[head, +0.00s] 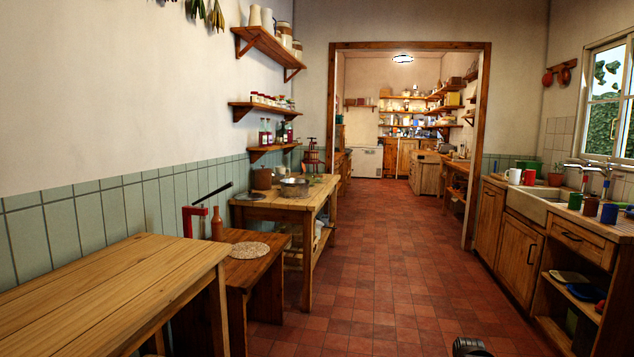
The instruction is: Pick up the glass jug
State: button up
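I cannot make out a glass jug for certain anywhere in the head view. Pale jug-like vessels (261,18) stand on the top left wall shelf, but they look opaque. Dark bottles (266,132) stand on the lowest left wall shelf, and small jars (270,99) stand on the shelf above. Things on the far room's shelves are too small to tell apart. No fingers of my gripper show. Only a dark rounded part shows at the bottom edge, and I cannot tell what it is.
A bare wooden table (110,285) stands at the near left. Beyond it are a low bench (262,268) with a bottle and a round mat, and a worktable (290,203) with pots. A sink counter (495,190) with mugs lines the right. The tiled floor (390,270) is clear through the doorway.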

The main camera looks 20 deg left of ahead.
aim_at(318, 180)
jog(key=i, duration=3.8)
jog(key=i+j+u, duration=0.1)
jog(key=i, duration=3.65)
jog(key=i+u, duration=0.1)
jog(key=u, duration=0.3)
jog(key=i+u, duration=0.1)
jog(key=u, duration=0.3)
jog(key=l+u, duration=0.1)
jog(key=u, duration=0.3)
jog(key=i+l+u, duration=0.1)
jog(key=u, duration=0.25)
jog(key=i, duration=0.05)
